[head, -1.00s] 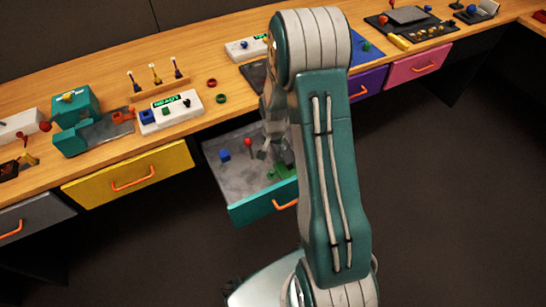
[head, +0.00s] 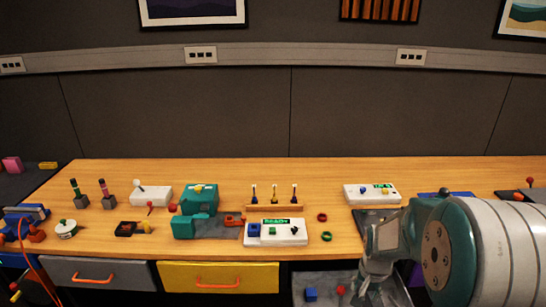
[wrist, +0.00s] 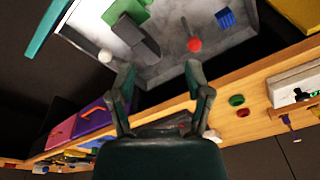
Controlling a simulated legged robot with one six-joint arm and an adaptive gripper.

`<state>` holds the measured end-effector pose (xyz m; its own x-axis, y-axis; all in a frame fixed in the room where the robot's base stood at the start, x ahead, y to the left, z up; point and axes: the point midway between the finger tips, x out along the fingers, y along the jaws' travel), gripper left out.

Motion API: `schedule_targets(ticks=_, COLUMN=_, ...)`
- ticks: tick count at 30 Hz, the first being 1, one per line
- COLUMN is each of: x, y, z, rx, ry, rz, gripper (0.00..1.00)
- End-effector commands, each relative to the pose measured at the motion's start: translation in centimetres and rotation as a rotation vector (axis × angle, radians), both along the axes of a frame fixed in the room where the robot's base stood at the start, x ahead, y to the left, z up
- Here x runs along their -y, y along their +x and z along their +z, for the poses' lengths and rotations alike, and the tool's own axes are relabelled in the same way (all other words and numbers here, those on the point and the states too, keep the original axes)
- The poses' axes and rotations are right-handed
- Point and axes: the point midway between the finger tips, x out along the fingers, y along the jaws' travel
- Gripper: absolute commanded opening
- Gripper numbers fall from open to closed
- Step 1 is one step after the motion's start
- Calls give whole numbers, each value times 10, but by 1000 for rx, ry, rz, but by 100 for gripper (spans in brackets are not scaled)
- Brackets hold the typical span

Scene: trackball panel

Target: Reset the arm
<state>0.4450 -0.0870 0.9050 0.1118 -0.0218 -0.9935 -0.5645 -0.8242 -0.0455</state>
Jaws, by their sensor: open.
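My arm fills the lower right of the head view, its large green and white joint close to the camera. My gripper (head: 372,286) hangs over the open drawer (head: 325,281), partly cut by the picture's edge. In the wrist view my gripper (wrist: 160,82) has its two dark fingers spread with nothing between them. Beyond the fingertips, the grey drawer interior (wrist: 165,57) holds a blue block (wrist: 226,18), a red ball-topped piece (wrist: 194,44), a green piece (wrist: 128,10) and a white ball (wrist: 105,56). The fingers appear apart from these things.
The wooden bench (head: 130,240) carries a white READY panel (head: 277,232), a teal machine (head: 195,212), a rack of pegs (head: 275,202), a second white panel (head: 371,193) and rings (head: 322,217). Yellow (head: 220,278) and grey (head: 95,273) drawers are shut.

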Motion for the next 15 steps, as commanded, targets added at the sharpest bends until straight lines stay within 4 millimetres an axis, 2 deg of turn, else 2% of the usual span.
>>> schedule_targets(ticks=1, x=-6, y=-5, z=20, rx=25, ry=-7, rz=30, gripper=65)
schedule_targets(ticks=6, x=-24, y=-28, z=72, rx=85, ry=-29, rz=130, gripper=65)
schedule_targets(ticks=15, x=-54, y=-84, z=144, rx=192, ry=-74, rz=306, gripper=65)
